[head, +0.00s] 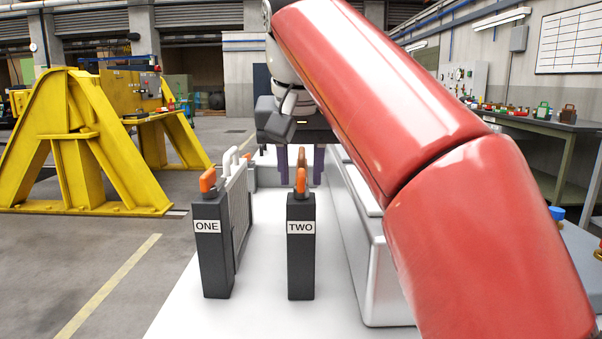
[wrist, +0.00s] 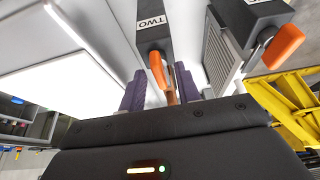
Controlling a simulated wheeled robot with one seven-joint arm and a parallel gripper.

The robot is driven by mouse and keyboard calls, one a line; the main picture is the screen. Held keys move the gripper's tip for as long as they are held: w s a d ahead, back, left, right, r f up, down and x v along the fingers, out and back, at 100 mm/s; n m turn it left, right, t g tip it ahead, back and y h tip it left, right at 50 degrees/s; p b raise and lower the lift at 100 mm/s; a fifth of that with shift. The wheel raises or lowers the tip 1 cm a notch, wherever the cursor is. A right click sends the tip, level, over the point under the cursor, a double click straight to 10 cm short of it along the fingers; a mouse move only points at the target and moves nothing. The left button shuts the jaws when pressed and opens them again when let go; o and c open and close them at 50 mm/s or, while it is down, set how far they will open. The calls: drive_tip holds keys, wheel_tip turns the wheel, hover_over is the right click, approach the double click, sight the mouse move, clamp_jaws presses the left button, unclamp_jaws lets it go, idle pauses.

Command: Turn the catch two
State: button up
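Catch two is an orange lever (head: 300,181) on top of the dark post labelled TWO (head: 300,260). In the wrist view the orange lever (wrist: 157,70) shows beside the TWO label, upside down. My gripper (head: 301,165) is beyond the post in the head view, its two purple fingers pointing down and spread apart. The wrist view shows my gripper (wrist: 160,91) with a brownish-orange piece between the fingers, with gaps beside it. I cannot tell whether this piece is part of catch two. Contact with the lever is not clear.
The post labelled ONE (head: 212,260) with its orange catch (head: 208,180) stands to the left, beside a grey grille (head: 239,215). A long white box (head: 375,265) lies right of post TWO. A yellow stand (head: 75,150) is farther left. My red arm covers much of the right.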

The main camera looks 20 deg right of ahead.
drive_tip(key=shift+c, duration=0.3)
clamp_jaws()
